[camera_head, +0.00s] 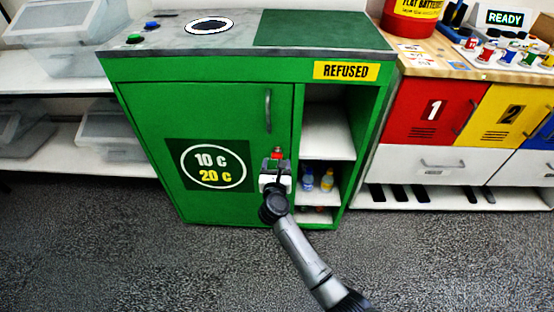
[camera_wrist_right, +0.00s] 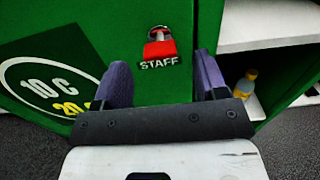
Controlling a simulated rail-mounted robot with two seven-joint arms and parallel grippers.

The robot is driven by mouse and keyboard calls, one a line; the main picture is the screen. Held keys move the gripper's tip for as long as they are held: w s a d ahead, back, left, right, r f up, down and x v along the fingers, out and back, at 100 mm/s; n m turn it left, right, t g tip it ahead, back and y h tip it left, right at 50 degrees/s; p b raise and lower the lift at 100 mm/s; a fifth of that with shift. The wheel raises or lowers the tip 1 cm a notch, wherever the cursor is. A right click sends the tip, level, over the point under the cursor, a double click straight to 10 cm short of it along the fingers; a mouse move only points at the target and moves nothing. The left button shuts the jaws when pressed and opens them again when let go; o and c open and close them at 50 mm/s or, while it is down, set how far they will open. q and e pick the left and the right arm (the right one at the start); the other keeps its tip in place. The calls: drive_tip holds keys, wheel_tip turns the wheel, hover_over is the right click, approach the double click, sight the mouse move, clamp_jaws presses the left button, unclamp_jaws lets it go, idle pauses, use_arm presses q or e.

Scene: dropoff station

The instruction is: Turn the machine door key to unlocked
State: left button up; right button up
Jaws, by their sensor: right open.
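The green machine door (camera_head: 200,110) is closed, with a vertical handle (camera_head: 268,110) near its right edge. The red key (camera_head: 277,152) sits low on the door near that edge. In the wrist view the red key (camera_wrist_right: 160,48) has a grey round part at its top and a STAFF label (camera_wrist_right: 159,64) below. My right gripper (camera_head: 276,165) is at the door in front of the key. In the wrist view my right gripper (camera_wrist_right: 162,62) is open and empty, its fingers apart on either side of the label, with the key just beyond. My left gripper is not seen.
Right of the door are open shelves (camera_head: 328,130) with small bottles (camera_head: 327,180), under a REFUSED sign (camera_head: 340,71). Red and yellow lockers (camera_head: 430,110) stand further right. Clear bins (camera_head: 62,40) stand on shelves at left. The floor in front is clear.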

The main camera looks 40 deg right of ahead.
sight(276, 155)
drive_tip(key=shift+b+x, duration=0.85)
drive_tip(key=shift+x, duration=1.5)
drive_tip(key=shift+c, duration=0.3)
drive_tip(key=c, duration=0.9)
drive_tip(key=shift+o, duration=0.2)
drive_tip(key=shift+r+n+p, duration=0.15)
drive_tip(key=shift+n+p, duration=0.35)
drive_tip(key=shift+p, duration=0.25)
drive_tip(key=n+p, duration=0.4)
drive_tip(key=p, duration=0.1)
drive_tip(key=shift+w+a, duration=0.1)
drive_tip(key=n+p, duration=0.2)
drive_tip(key=shift+n, duration=0.4)
drive_tip(key=n+p, duration=0.4)
drive_tip(key=n, duration=0.1)
drive_tip(key=n+p, duration=0.1)
drive_tip(key=n, duration=0.1)
drive_tip(key=n+p, duration=0.1)
drive_tip(key=n, duration=0.2)
drive_tip(key=shift+f, duration=0.35)
